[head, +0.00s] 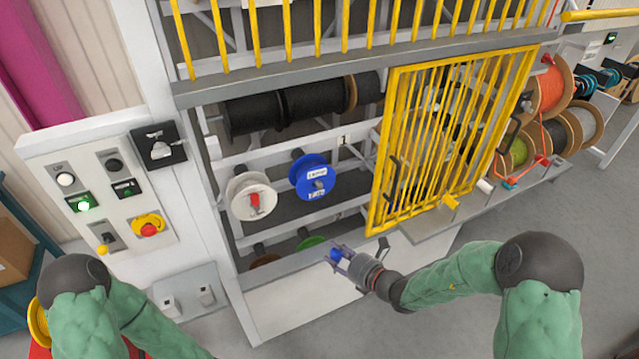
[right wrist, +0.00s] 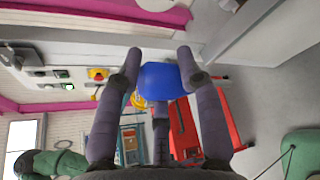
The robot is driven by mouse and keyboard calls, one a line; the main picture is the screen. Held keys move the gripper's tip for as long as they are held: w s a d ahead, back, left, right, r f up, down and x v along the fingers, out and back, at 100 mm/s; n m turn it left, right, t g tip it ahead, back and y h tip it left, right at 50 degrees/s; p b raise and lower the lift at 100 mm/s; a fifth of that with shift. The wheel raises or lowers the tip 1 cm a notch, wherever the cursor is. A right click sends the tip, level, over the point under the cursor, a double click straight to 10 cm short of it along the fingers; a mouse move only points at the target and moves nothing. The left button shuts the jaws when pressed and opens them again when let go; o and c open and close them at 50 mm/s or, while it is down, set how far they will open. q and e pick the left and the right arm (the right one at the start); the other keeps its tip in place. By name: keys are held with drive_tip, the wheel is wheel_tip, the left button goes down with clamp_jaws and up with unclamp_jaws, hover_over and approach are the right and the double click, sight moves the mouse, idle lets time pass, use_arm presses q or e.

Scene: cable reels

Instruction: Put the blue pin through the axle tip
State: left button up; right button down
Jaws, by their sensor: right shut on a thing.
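My right gripper (head: 344,258) is shut on the blue pin (head: 335,254), in front of the rack's lower part. In the right wrist view the pin (right wrist: 160,80) shows as a blue, rounded block between the fingers; the rest of it is hidden. A blue reel (head: 303,171) with a white label hangs in the rack, above and left of the gripper and apart from it. Its grey axle tip (head: 319,184) sticks out at the front, with no pin seen in it. My left gripper is out of view; only its arm shows at lower left.
A white reel (head: 243,192) with a red pin (head: 254,201) hangs left of the blue reel. A yellow barred gate (head: 430,135) stands right of it. A control panel (head: 105,200) is at left. Black cable reels (head: 285,108) sit above. The floor at right is clear.

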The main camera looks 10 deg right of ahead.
drive_tip(key=shift+r+p, duration=2.6)
drive_tip(key=shift+r, duration=0.6)
